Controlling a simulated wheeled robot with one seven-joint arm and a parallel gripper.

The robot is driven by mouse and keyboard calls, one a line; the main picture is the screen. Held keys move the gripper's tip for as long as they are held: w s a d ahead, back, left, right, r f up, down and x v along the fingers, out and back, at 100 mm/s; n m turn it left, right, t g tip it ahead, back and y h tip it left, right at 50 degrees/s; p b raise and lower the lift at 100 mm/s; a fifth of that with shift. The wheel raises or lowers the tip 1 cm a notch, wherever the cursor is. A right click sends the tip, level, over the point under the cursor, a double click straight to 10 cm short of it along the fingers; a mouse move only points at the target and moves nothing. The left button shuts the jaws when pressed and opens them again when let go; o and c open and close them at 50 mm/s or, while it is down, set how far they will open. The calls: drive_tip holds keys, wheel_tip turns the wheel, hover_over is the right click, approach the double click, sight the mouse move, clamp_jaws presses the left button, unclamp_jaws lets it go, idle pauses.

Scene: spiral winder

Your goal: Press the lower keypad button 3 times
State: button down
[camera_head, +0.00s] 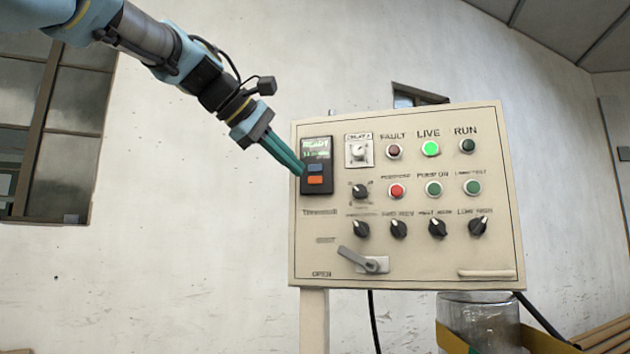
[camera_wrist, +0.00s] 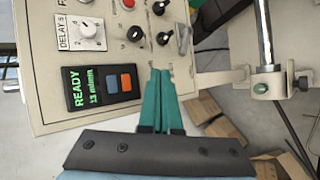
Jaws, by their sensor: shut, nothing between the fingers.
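The keypad (camera_head: 317,165) is a black unit at the upper left of the cream control panel, with a lit green READY display. Below the display are a blue button (camera_head: 315,168) and, under it, the orange lower button (camera_head: 315,180). The wrist view shows the keypad turned sideways, with the orange button (camera_wrist: 126,82) nearest my fingers and unobstructed. My gripper (camera_head: 301,173) has green fingers, shut and empty, with tips at the keypad's left edge in the head view. In the wrist view my fingertips (camera_wrist: 160,72) appear beside the keypad; contact cannot be told.
The control panel (camera_head: 420,255) carries knobs, lamps and a lever handle (camera_head: 365,262) near the keypad. The green LIVE lamp (camera_head: 431,149) is lit. A clear cylinder (camera_head: 480,318) stands below right. Cardboard boxes (camera_wrist: 225,130) lie on the floor. Open wall lies left of the panel.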

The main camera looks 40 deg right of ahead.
sight(315, 180)
drive_tip(key=w+d+p, duration=0.4)
drive_tip(key=d+p, duration=0.1)
drive_tip(key=d, duration=0.2)
drive_tip(key=shift+w+d+p, duration=0.2)
drive_tip(key=shift+w+p, duration=0.15)
drive_tip(key=shift+d, duration=0.1)
idle(1.9)
drive_tip(key=shift+w+d+p, duration=0.25)
drive_tip(key=shift+p, duration=0.15)
drive_tip(key=shift+w+d+p, duration=0.25)
drive_tip(key=shift+d+p, duration=0.1)
idle(0.7)
drive_tip(key=shift+a, duration=0.1)
drive_tip(key=shift+s+a+b, duration=0.45)
drive_tip(key=shift+a+b, duration=0.15)
idle(0.3)
